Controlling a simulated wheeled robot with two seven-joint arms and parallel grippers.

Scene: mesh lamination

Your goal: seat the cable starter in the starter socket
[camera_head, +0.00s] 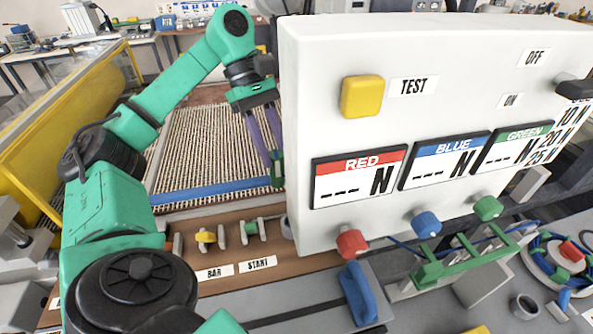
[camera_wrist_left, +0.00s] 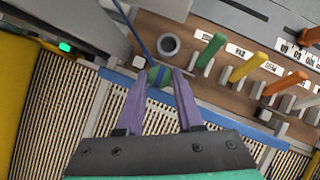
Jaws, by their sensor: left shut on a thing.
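My left gripper (camera_head: 276,165) hangs beside the white panel, above the ribbed mesh bed (camera_head: 215,140). Its purple fingers are shut on a small green piece, which I take for the cable starter (camera_head: 277,172). In the left wrist view the starter (camera_wrist_left: 158,76) sits between the fingertips (camera_wrist_left: 159,78), with a thin blue cable running up from it. A grey ring-shaped socket (camera_wrist_left: 168,44) stands on the brown board just beyond the fingertips, apart from the starter. I cannot tell for sure that it is the starter socket. In the head view the panel partly hides this ring (camera_head: 287,227).
The white panel (camera_head: 330,100) blocks the view right of the gripper. A brown board (camera_head: 185,270) carries a green handle (camera_wrist_left: 210,50), a yellow handle (camera_wrist_left: 248,66) and an orange handle (camera_wrist_left: 284,83) in holders. A blue strip (camera_head: 215,190) edges the mesh bed.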

